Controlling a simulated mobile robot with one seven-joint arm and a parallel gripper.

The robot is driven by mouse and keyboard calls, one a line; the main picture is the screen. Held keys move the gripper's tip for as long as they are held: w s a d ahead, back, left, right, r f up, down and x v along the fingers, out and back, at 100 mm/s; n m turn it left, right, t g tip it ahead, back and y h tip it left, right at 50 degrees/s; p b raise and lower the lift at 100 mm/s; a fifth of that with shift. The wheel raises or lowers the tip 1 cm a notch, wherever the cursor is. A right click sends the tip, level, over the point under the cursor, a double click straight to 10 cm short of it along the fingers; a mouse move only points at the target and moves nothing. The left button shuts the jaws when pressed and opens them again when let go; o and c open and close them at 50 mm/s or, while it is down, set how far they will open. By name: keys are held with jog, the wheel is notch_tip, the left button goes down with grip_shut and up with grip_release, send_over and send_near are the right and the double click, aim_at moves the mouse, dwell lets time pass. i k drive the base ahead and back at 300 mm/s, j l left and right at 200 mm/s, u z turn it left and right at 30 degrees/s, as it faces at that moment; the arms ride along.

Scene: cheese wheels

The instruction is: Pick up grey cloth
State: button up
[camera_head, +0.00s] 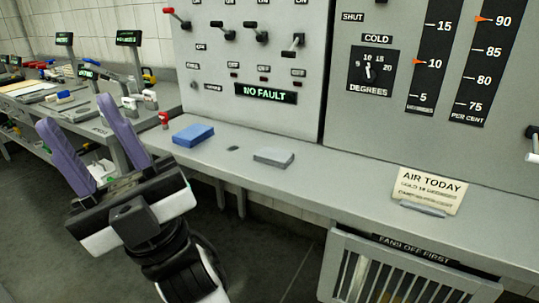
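The grey cloth (274,157) looks like a flat, folded grey block. It lies on the grey ledge below the control panel, near the middle of the view. A blue block-like cloth (193,135) lies to its left on the same ledge. My gripper (83,133) is at the left, with two purple fingers spread apart and nothing seen between them. It is in front of the ledge, left of both cloths and apart from them.
The ledge (335,178) runs along the panel (255,60). A small dark patch (233,148) lies between the cloths. An "AIR TODAY" card (429,189) stands to the right. A barred "FANS OFF FIRST" box (390,275) is below. A cluttered bench (95,120) is at left.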

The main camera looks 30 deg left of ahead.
aim_at(281, 159)
jog(key=j+z, duration=0.1)
jog(key=j, duration=0.7)
jog(key=j+z, duration=0.15)
jog(key=j, duration=0.65)
jog(key=j+z, duration=0.1)
jog(key=j, duration=0.65)
jog(key=k+j+z, duration=0.15)
jog(key=j, duration=0.65)
jog(key=j+z, duration=0.15)
jog(key=j, duration=0.75)
jog(key=i, duration=0.85)
jog(key=j, duration=0.1)
